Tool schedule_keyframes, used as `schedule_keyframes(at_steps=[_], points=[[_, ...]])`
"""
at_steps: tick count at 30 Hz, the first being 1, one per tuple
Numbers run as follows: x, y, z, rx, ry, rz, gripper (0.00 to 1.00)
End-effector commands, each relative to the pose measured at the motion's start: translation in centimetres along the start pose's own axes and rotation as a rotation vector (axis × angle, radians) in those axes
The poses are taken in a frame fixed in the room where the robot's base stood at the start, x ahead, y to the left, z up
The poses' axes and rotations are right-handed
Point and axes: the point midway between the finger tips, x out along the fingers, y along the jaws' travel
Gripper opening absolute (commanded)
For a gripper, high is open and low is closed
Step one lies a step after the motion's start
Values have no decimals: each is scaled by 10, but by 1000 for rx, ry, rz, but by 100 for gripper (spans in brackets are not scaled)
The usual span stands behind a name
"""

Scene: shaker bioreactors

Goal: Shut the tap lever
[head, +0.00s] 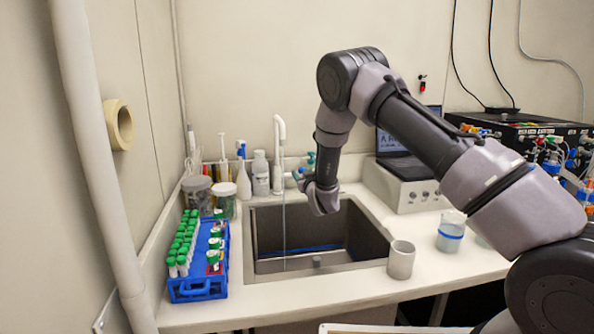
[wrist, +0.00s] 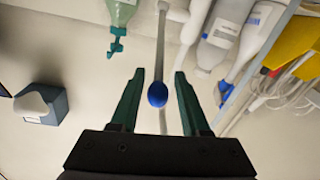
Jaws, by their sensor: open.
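The white tap (head: 279,150) stands behind the sink, with a thin stream of water (head: 284,235) falling from its spout into the basin. In the wrist view, a blue round knob (wrist: 157,94), apparently the tap lever's end, shows between the fingers of my gripper (wrist: 160,72). My gripper is open, with a visible gap on each side of the knob. In the head view my gripper (head: 298,177) is low, just right of the tap, partly hidden by my wrist. The lever cannot be made out there.
The dark sink (head: 375,230) lies below my arm. A blue rack (head: 200,288) of green-capped tubes is at its left, a grey cup (head: 401,260) at its right. Bottles (head: 260,173) stand left of the tap; a green bottle (wrist: 122,12) is close to my gripper.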

Motion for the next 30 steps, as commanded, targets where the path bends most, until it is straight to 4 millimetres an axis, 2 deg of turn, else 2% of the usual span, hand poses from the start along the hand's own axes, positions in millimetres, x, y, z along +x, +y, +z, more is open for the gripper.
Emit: schedule_keyframes(at_steps=[3,9,20,24,30], points=[[22,0,0,0,2,0,46],[44,0,0,0,0,1,46],[50,0,0,1,-1,1,46],[50,0,0,1,-1,1,0],[50,0,0,1,-1,1,0]])
